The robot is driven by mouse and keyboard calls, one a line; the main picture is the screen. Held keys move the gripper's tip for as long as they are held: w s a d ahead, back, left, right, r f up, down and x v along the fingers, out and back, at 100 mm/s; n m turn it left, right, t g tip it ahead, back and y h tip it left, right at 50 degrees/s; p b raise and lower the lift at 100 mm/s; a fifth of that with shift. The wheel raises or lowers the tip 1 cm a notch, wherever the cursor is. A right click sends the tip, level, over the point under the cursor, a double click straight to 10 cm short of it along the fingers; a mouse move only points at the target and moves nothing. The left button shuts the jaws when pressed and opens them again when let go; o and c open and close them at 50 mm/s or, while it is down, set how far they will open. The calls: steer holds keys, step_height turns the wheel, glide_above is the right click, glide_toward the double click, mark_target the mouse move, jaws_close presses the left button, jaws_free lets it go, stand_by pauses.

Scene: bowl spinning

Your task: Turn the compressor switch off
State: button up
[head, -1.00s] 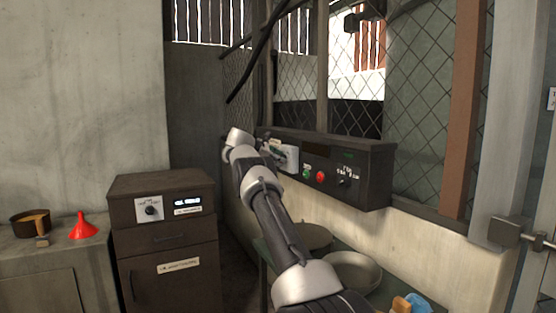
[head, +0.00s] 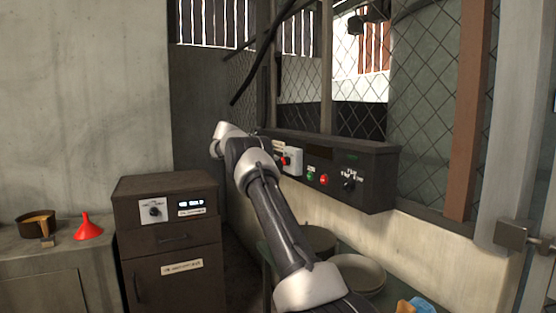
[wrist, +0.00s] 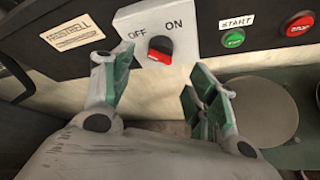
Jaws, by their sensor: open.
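A red rotary switch knob (wrist: 160,48) sits on a white plate (wrist: 190,25) marked OFF at left and ON at right in the wrist view. I cannot tell for sure which mark it points to. The knob also shows in the head view (head: 285,160) on the dark control panel (head: 378,160), partly beside my arm. My gripper (wrist: 160,78) is open and empty, its green-padded fingers apart, on either side of and below the knob in the picture. Its fingers are hidden behind my arm in the head view.
A green START button (wrist: 233,38) and a red button (wrist: 299,25) are right of the switch. A dark cabinet (head: 168,245) with a dial, and a red funnel (head: 87,227), stand at left.

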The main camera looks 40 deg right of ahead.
steer(key=v, duration=0.4)
stand_by(0.5)
steer(key=s+a+f+m+y, duration=0.2)
steer(key=s+a+f+y, duration=0.1)
steer(key=f, duration=0.4)
steer(key=s+a+f+m+y, duration=0.2)
steer(key=s+a+f+m, duration=0.15)
steer(key=f, duration=0.35)
steer(key=s+a+r+m+t+y, duration=0.1)
steer(key=s+a+r+y, duration=0.1)
steer(key=s+a, duration=0.7)
steer(key=s+a+r+m+t+y, duration=0.1)
steer(key=s+a, duration=0.8)
steer(key=s, duration=1.2)
steer(key=s+a+r+m+t+y, duration=0.2)
steer(key=s+a, duration=0.8)
steer(key=s, duration=0.5)
steer(key=shift+s+r+m+y, duration=0.4)
steer(key=shift+m+y, duration=0.15)
steer(key=shift+y, duration=0.85)
